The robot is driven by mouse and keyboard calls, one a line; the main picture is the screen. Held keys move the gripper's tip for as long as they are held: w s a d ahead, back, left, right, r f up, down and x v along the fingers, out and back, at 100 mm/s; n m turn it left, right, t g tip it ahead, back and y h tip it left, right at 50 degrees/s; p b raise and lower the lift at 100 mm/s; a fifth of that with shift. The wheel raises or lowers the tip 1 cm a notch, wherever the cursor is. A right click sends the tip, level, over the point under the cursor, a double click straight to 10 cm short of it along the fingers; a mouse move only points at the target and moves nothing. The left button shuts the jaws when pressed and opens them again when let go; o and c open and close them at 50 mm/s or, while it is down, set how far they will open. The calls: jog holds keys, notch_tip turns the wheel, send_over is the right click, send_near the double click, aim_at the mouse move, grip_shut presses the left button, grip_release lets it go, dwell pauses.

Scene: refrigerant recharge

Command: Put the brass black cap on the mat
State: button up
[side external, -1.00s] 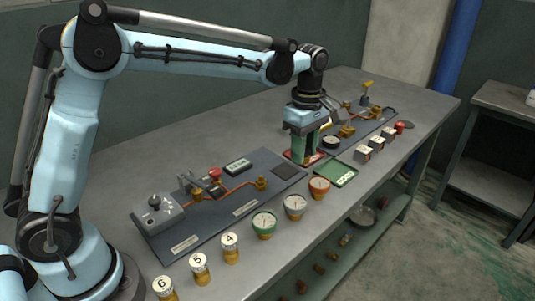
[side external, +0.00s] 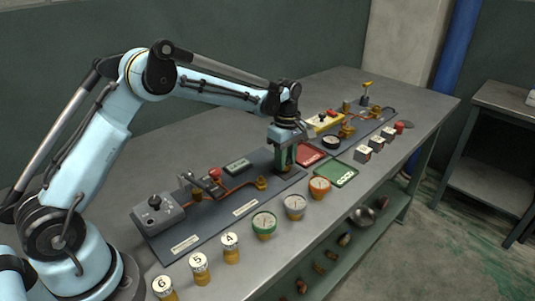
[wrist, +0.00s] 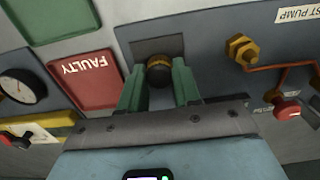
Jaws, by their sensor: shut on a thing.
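My gripper (wrist: 158,88) has green finger pads and is shut on the brass black cap (wrist: 159,71), a small dark round piece with a brass rim. The cap sits between the fingertips in the wrist view. The mat (wrist: 143,47) is a dark square on the grey board, right at the cap and partly covered by it. I cannot tell whether the cap touches the mat. In the side external view my gripper (side external: 284,168) points down over the right end of the board and hides the cap and most of the mat.
A red tray marked FAULTY (wrist: 83,79) and a green tray (side external: 335,174) lie beside the board. Gauges (side external: 295,206) line the bench front. On the board, a brass fitting (wrist: 241,48) and copper pipe stand near my fingers. A yellow device (side external: 324,122) lies farther back.

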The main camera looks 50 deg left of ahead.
jog(key=shift+f, duration=0.25)
jog(key=shift+f, duration=0.1)
jog(key=o, duration=1)
